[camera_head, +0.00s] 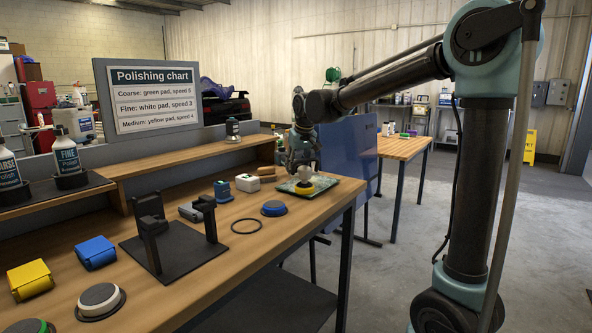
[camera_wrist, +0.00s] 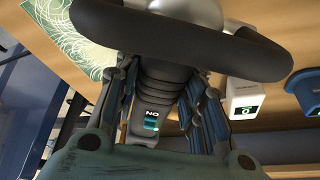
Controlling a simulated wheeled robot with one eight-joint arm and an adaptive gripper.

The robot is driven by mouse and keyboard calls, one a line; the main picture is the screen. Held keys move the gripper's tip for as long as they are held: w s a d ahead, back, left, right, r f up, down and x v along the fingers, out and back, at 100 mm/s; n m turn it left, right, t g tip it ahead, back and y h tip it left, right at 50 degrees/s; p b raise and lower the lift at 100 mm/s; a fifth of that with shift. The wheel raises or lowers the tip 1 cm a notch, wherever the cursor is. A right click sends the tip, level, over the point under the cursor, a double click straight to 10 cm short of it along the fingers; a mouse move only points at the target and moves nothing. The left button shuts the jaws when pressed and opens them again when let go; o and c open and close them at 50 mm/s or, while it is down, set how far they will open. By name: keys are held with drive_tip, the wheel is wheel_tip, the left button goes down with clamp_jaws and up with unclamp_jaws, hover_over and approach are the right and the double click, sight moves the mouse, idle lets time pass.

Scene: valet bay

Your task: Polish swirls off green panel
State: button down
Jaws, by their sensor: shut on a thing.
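In the head view my gripper (camera_head: 302,152) is at the far end of the bench, shut on a polisher (camera_head: 306,172). The polisher carries a yellow pad (camera_head: 304,188), which is over the green panel (camera_head: 341,187) and seems to touch it. In the wrist view my fingers (camera_wrist: 165,100) close around the polisher's dark ribbed handle (camera_wrist: 158,88). A small lit green switch on it reads "ON" upside down. The green panel (camera_wrist: 78,40) shows pale curved swirl lines at the upper left. The pad itself is hidden there behind the polisher's dark rim.
A white box (camera_head: 247,183), blue device (camera_head: 222,191) and blue disc pad (camera_head: 274,208) are near the panel. A black stand (camera_head: 175,252) is mid-bench. The polishing chart (camera_head: 155,93) lists yellow pad, speed 4, for medium. A blue board (camera_head: 349,150) stands behind.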

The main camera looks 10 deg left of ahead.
drive_tip(key=shift+w+d+r, duration=0.1)
drive_tip(key=shift+w+d, duration=0.1)
drive_tip(key=shift+w, duration=0.3)
drive_tip(key=shift+w+d, duration=0.1)
drive_tip(key=shift+w, duration=0.1)
drive_tip(key=shift+w+d, duration=0.2)
drive_tip(key=shift+w, duration=0.3)
drive_tip(key=shift+w+d, duration=0.2)
drive_tip(key=shift+w, duration=0.25)
drive_tip(key=shift+w+d, duration=0.1)
drive_tip(key=shift+w, duration=0.15)
drive_tip(key=shift+w+d, duration=0.3)
drive_tip(key=shift+w, duration=0.45)
drive_tip(key=shift+w+d, duration=0.1)
drive_tip(key=shift+w, duration=0.2)
drive_tip(key=shift+w+d, duration=0.35)
drive_tip(key=shift+w, duration=0.5)
drive_tip(key=shift+w+d, duration=0.15)
drive_tip(key=shift+w, duration=0.1)
drive_tip(key=shift+w+d, duration=0.2)
drive_tip(key=shift+w, duration=0.3)
drive_tip(key=shift+w+d, duration=0.15)
drive_tip(key=shift+w, duration=0.3)
